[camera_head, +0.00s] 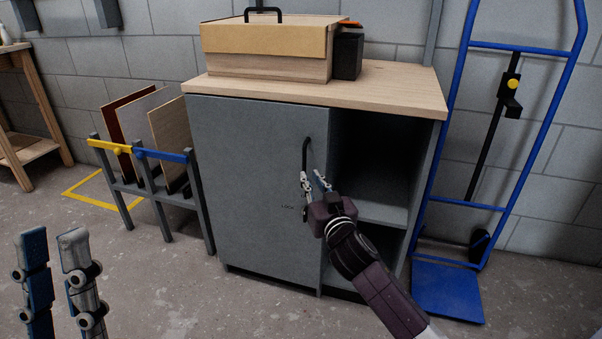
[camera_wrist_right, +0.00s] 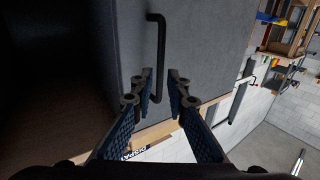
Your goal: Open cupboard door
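The grey cupboard (camera_head: 214,190) has a wooden top and a flat grey door (camera_head: 260,180) that looks shut. A black bar handle (camera_head: 306,152) stands upright near the door's right edge; it also shows in the right wrist view (camera_wrist_right: 161,45). My right gripper (camera_head: 314,180) is at the handle's lower part, fingers apart. In the right wrist view its fingertips (camera_wrist_right: 160,84) lie on either side of the handle's lower end, with gaps visible; I cannot tell how deep the bar sits between them. My left gripper (camera_head: 54,240) is open and empty at the lower left, far from the cupboard.
An open shelf compartment (camera_head: 372,165) lies right of the door. A wooden box (camera_head: 265,55) sits on top. A rack with boards (camera_head: 150,185) stands close on the left, a blue hand truck (camera_head: 448,290) on the right. The floor in front of the door is clear.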

